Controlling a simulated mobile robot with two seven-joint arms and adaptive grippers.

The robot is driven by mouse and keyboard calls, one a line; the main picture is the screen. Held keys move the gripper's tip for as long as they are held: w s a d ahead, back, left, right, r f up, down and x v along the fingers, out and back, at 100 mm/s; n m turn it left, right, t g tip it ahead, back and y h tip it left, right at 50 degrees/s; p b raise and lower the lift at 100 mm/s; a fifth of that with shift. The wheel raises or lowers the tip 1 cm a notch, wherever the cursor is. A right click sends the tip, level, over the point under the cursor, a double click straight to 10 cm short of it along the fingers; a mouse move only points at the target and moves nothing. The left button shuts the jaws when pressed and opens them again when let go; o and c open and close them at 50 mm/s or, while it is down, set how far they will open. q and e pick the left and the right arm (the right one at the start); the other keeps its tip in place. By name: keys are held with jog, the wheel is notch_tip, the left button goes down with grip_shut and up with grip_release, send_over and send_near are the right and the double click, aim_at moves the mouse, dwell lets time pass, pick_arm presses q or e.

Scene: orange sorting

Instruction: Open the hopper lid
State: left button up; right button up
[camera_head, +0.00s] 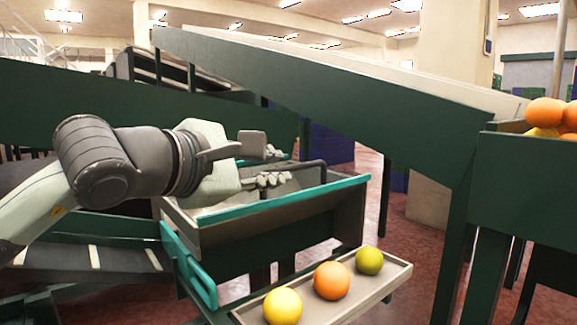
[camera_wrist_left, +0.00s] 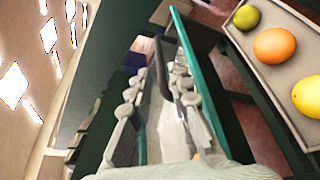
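The hopper (camera_head: 275,206) stands in the middle of the head view, with a teal front rim and grey sides. Its pale lid (camera_wrist_left: 165,122) shows in the wrist view between my fingers and looks shut, though its edges are largely hidden. A dark bar handle (camera_head: 312,163) stands up from it and also shows in the wrist view (camera_wrist_left: 161,62). My left gripper (camera_head: 278,166) reaches in from the left above the hopper. In the wrist view its fingers (camera_wrist_left: 159,72) are spread on either side of the handle, with gaps visible. My right gripper is out of view.
A front tray (camera_head: 397,281) holds a yellow fruit (camera_head: 282,306), an orange (camera_head: 332,280) and a green fruit (camera_head: 369,261). A large green chute (camera_head: 330,95) slopes above and behind the hopper. More oranges (camera_head: 545,111) sit in a bin at right.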

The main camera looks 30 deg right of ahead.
aim_at(292, 168)
pick_arm(q)
jog(key=p+x, duration=0.1)
jog(key=x, duration=0.6)
jog(key=shift+s+d, duration=0.1)
jog(key=shift+s, duration=0.05)
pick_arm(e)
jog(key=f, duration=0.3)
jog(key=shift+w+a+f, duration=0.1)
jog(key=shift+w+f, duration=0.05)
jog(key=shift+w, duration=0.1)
pick_arm(q)
jog(key=shift+c, duration=0.5)
grip_shut()
